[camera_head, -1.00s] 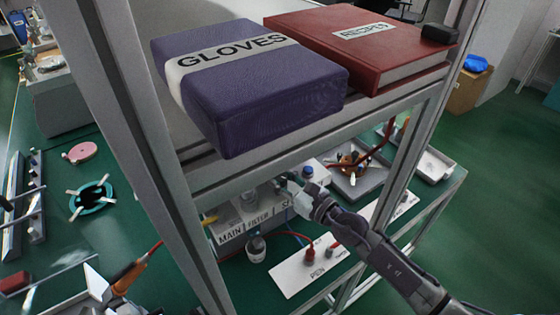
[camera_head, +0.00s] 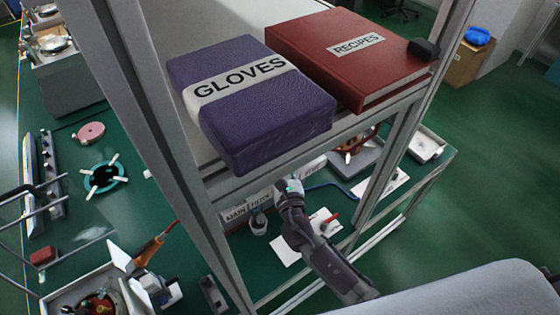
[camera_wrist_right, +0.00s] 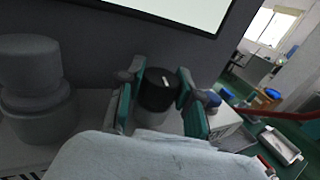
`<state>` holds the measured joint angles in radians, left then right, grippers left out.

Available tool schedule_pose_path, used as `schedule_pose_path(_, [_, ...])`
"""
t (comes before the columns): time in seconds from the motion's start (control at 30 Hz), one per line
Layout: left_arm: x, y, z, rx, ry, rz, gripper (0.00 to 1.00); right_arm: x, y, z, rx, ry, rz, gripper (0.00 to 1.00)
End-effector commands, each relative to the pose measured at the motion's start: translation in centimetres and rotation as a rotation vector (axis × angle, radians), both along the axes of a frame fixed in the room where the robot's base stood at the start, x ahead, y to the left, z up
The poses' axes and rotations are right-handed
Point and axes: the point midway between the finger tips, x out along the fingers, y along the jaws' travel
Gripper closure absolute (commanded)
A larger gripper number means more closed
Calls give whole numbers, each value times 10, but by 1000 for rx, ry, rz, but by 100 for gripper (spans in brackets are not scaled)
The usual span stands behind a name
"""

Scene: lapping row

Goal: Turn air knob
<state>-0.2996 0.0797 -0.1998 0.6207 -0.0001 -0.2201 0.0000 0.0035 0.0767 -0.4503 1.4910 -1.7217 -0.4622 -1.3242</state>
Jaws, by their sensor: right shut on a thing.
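The black air knob (camera_wrist_right: 158,92) has a white mark on its top and sits on a pale round base in the right wrist view. My right gripper (camera_wrist_right: 161,80) has its teal-padded fingers on both sides of the knob and is shut on it. In the head view, my right gripper (camera_head: 287,186) reaches under the shelf edge to the labelled units. The panel there reads MAIN and FILTER (camera_head: 248,209); the knob itself is hidden in that view. My left gripper is not in view.
A purple GLOVES box (camera_head: 250,120) and a red RECIPES book (camera_head: 345,65) lie on the shelf above my right arm. Grey frame posts (camera_head: 150,130) stand close by. A grey cylinder (camera_wrist_right: 35,90) stands left of the knob. A blue hose (camera_head: 335,189) runs beside my gripper.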

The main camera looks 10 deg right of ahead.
Motion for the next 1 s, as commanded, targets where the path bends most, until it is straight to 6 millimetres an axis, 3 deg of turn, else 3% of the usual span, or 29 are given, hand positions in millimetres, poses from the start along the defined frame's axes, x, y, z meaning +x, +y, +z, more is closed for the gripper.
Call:
schedule_pose_path(0.43, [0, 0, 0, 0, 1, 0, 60, 0, 0, 1, 0, -1, -9, 100])
schedule_pose_path(0.47, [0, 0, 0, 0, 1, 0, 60, 0, 0, 1, 0, -1, -9, 60])
schedule_pose_path(0.6, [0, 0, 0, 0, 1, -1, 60, 0, 0, 1, 0, -1, -8, 39])
schedule_pose_path(1.0, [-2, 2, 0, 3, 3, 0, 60, -9, 0, -1, 0, 1, -8, 39])
